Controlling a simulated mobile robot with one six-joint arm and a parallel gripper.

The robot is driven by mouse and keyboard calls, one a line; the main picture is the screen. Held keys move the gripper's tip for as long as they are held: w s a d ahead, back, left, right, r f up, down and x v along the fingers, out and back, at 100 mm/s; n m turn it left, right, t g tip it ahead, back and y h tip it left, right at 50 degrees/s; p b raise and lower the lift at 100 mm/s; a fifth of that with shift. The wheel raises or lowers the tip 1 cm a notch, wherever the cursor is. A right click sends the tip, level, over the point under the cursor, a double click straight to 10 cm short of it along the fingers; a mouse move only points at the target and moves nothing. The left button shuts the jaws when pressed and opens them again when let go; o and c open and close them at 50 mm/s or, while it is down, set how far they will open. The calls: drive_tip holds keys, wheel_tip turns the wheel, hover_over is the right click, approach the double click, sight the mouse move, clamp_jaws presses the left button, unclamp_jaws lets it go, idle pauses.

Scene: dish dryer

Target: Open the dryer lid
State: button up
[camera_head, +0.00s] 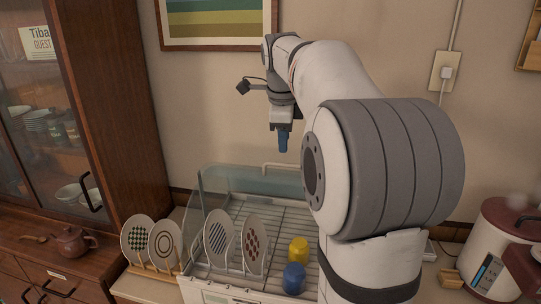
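The dish dryer (212,296) is a white unit with a wire rack on the counter. Its clear, bluish lid (232,181) shows at the rear and left side, with a pale handle (280,166) along its upper edge. The lid appears swung back, with the front of the rack uncovered; my arm hides its right part. My gripper (283,140), with blue fingertips, points down above and behind the handle in the picture, apparently clear of it. The fingers overlap in this view, so their opening cannot be told. I see nothing held.
Two patterned plates (219,238) (255,244), a yellow cup (298,251) and a blue cup (294,278) stand in the rack. More plates (137,240) stand in a wooden holder at left. A wooden cabinet (125,110) rises left; a cooker (497,245) stands right.

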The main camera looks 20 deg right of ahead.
drive_tip(key=shift+m, duration=0.3)
drive_tip(key=x, duration=0.7)
drive_tip(key=shift+w+d+f, duration=0.15)
drive_tip(key=shift+w+d, duration=0.15)
drive_tip(key=shift+c, duration=0.2)
clamp_jaws()
